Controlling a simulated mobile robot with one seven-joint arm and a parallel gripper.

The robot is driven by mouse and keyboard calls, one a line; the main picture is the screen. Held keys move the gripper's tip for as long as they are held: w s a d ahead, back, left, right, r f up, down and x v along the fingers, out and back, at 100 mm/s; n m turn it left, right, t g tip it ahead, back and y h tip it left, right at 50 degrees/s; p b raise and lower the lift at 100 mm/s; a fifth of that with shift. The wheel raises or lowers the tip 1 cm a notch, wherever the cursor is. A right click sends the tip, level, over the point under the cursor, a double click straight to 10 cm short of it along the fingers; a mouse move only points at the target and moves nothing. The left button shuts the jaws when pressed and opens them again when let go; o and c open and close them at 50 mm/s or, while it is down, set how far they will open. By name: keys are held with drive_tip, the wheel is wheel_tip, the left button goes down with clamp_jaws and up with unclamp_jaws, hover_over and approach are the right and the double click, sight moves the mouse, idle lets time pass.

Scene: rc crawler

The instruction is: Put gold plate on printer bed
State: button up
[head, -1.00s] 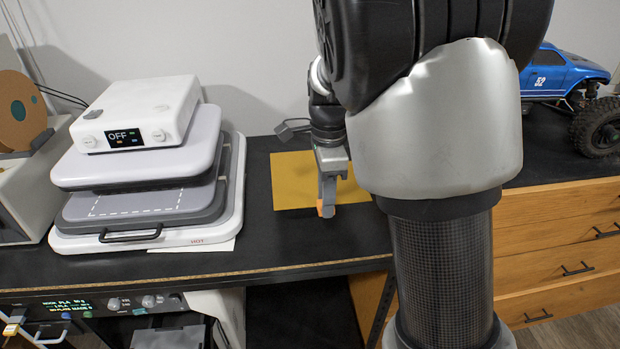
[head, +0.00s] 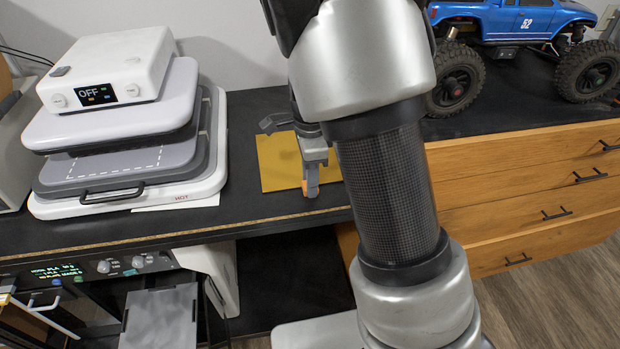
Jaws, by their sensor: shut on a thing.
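The gold plate (head: 276,168) is a flat, thin rectangle over the black worktop, to the right of the heat press. I cannot tell whether the plate touches the worktop. My arm hides part of the plate's right side. The printer with a lit display is below the worktop at lower left, and its grey bed (head: 160,320) shows at the bottom.
A white and grey heat press (head: 130,125) reading OFF stands on the left of the worktop (head: 235,205). A blue RC crawler (head: 515,22) stands at the back right above wooden drawers (head: 540,195). A dark open space lies below the worktop beside the printer.

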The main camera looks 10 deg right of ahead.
drive_tip(key=shift+f, duration=0.15)
drive_tip(key=o, duration=1.2)
drive_tip(key=shift+c, duration=0.2)
